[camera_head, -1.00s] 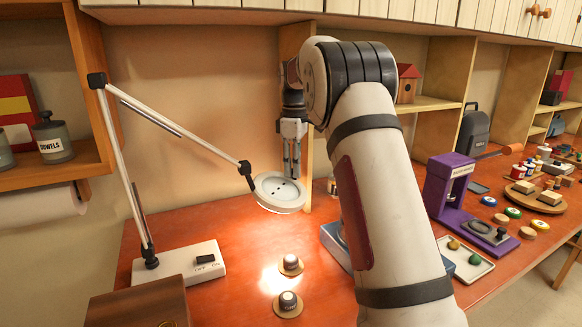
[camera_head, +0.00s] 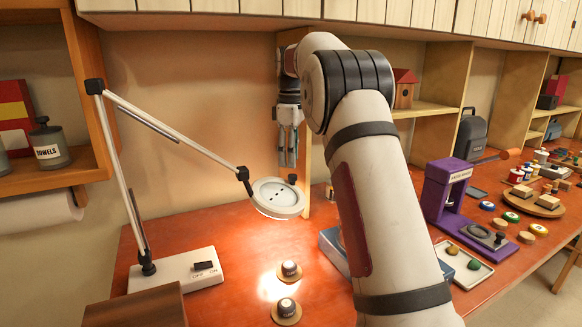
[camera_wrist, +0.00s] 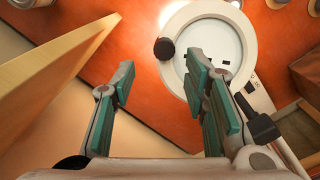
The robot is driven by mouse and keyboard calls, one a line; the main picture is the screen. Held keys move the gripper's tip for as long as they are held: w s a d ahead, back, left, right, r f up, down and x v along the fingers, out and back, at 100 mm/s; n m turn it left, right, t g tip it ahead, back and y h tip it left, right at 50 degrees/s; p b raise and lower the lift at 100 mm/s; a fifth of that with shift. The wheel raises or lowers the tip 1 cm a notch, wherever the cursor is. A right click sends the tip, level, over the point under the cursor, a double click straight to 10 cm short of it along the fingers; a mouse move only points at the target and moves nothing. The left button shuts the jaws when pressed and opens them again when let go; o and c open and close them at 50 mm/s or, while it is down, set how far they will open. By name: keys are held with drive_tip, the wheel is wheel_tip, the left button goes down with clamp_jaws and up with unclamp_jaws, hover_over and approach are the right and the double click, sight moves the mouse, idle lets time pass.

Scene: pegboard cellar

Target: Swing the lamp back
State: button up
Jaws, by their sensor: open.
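The lamp (camera_head: 277,197) has a round white head on a jointed arm. Its upright rises from a white base (camera_head: 178,268) with an on/off switch at the left of the workbench. The lamp is lit and throws a bright patch on the bench. My gripper (camera_head: 288,160) points down just above and behind the lamp head, near a dark knob on its rim. In the wrist view the lamp head (camera_wrist: 207,45) lies below the fingers, with the dark knob (camera_wrist: 164,48) between them toward the right finger. My gripper is open and empty; I cannot tell whether a finger touches the head.
Two small capped pots (camera_head: 287,307) stand on round discs in the lit patch. A wooden box (camera_head: 135,305) is at the front left. A blue box (camera_head: 335,248) lies partly behind my arm. A purple stand (camera_head: 447,195) and a tray (camera_head: 464,262) are at the right. A wooden divider rises behind my gripper.

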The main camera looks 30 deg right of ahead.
drive_tip(key=shift+r, duration=1.4)
drive_tip(key=shift+s, duration=0.1)
